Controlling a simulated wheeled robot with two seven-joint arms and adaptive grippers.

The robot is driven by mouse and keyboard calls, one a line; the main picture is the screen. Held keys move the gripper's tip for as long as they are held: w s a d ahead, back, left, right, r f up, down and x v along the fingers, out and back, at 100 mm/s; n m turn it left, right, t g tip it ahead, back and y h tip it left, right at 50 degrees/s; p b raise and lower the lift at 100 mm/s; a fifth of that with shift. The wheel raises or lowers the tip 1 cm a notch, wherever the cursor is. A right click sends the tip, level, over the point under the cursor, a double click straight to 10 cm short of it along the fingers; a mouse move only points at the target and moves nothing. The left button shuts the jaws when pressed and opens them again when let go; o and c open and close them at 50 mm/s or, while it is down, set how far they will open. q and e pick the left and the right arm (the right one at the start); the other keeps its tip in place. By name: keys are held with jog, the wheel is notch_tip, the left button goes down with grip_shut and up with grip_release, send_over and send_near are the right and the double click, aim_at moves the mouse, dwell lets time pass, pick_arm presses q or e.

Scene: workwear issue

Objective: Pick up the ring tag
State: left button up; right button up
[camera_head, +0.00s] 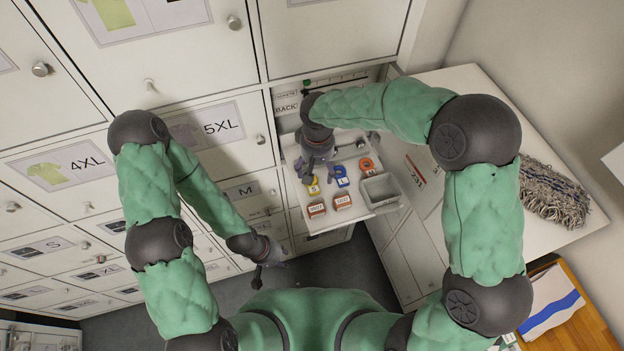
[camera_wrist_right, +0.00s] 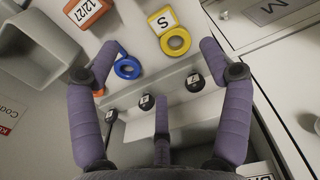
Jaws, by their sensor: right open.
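Three ring tags lie in the open drawer: a yellow one (camera_head: 313,187), a blue one (camera_head: 341,176) and an orange one (camera_head: 367,165). In the right wrist view the yellow ring tag (camera_wrist_right: 176,42) carries an S label, the blue ring (camera_wrist_right: 127,68) lies left of it, and the orange ring (camera_wrist_right: 99,92) is mostly hidden behind a finger. My right gripper (camera_head: 318,172) is open and empty above the drawer, close to the yellow tag; its spread fingers (camera_wrist_right: 158,52) show in the wrist view. My left gripper (camera_head: 271,260) hangs low beside the cabinet, its jaws unclear.
The drawer (camera_head: 331,226) also holds two red labelled blocks (camera_head: 316,209) (camera_head: 342,201) and a grey bin (camera_head: 381,190). A white counter (camera_head: 480,100) with a mop head (camera_head: 555,192) stands right.

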aim_at(315, 184)
jog(key=f, duration=0.3)
jog(key=shift+w, duration=0.35)
jog(key=shift+s+f+p, duration=0.15)
jog(key=shift+f+p, duration=0.25)
jog(key=shift+f, duration=0.15)
jog(key=f+p, duration=0.1)
jog(key=f, duration=0.2)
jog(key=shift+a+f, duration=0.2)
jog(key=shift+f, duration=0.4)
pick_arm(q)
jog(key=shift+w+r, duration=0.25)
jog(key=shift+r, duration=0.65)
pick_arm(e)
jog(key=c, duration=0.9)
